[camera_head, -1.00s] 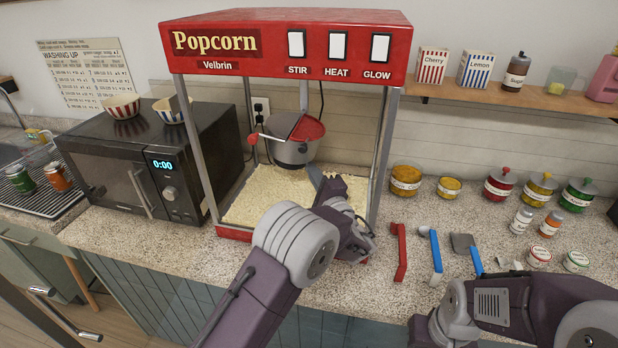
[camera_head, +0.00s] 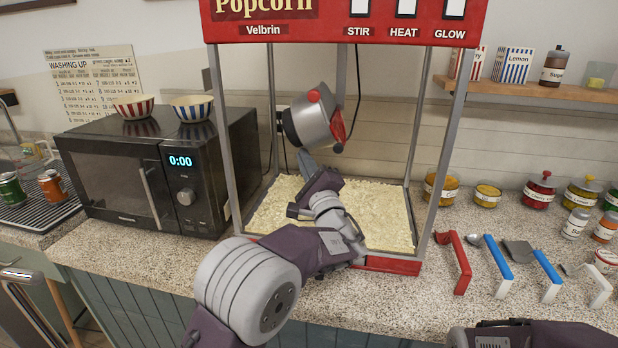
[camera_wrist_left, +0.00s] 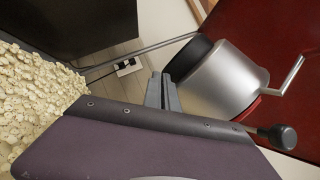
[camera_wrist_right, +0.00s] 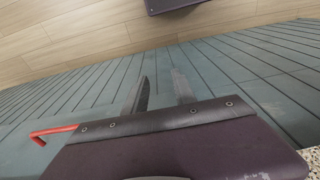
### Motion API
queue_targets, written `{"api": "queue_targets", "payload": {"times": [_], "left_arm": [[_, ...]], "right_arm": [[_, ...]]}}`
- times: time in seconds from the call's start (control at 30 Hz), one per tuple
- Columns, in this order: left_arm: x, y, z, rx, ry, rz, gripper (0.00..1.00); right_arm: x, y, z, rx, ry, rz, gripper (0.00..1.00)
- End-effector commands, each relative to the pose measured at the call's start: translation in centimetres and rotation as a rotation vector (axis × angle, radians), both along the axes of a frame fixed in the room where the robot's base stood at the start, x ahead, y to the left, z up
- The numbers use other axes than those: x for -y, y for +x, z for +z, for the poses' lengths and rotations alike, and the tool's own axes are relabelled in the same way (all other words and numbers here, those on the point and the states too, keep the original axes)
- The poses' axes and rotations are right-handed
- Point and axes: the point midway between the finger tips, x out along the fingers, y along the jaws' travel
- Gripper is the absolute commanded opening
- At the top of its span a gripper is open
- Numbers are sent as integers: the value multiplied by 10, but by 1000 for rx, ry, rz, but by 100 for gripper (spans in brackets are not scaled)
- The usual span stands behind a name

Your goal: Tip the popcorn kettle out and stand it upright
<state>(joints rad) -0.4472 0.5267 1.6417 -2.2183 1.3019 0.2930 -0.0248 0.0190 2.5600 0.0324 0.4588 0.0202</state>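The popcorn kettle (camera_head: 308,124) is a silver pot with red parts. It hangs inside the popcorn machine (camera_head: 345,28), tipped on its side, its red-lidded mouth facing right. A red knob (camera_head: 314,95) is now at its top. My left gripper (camera_head: 306,160) reaches into the case just below the kettle. In the left wrist view its fingers (camera_wrist_left: 164,92) are together with nothing seen between them, beside the kettle (camera_wrist_left: 226,80); I cannot tell if they touch it. My right gripper (camera_wrist_right: 162,92) is open and empty, low before the counter front.
Popcorn (camera_head: 378,210) covers the machine floor under the kettle. The machine's posts (camera_head: 436,150) stand around my left arm. A microwave (camera_head: 150,175) is on the left. Several scoops and tools, including a red-handled one (camera_head: 461,262), lie on the counter at right.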

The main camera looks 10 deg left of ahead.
Motion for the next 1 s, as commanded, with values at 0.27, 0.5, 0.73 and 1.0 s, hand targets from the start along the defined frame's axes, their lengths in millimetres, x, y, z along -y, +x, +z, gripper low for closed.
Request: {"api": "queue_targets", "payload": {"times": [0.27,0.5,0.73,1.0], "left_arm": [[-26,0,18,5,-4,5,0],[-42,0,40,8,90,5,0],[-49,1,61,12,139,2,0],[-54,1,77,13,233,2,0]], "right_arm": [[0,0,-35,0,0,0,32],[0,0,-57,0,0,0,32],[0,0,-73,0,0,0,32],[0,0,-84,0,0,0,32]]}}
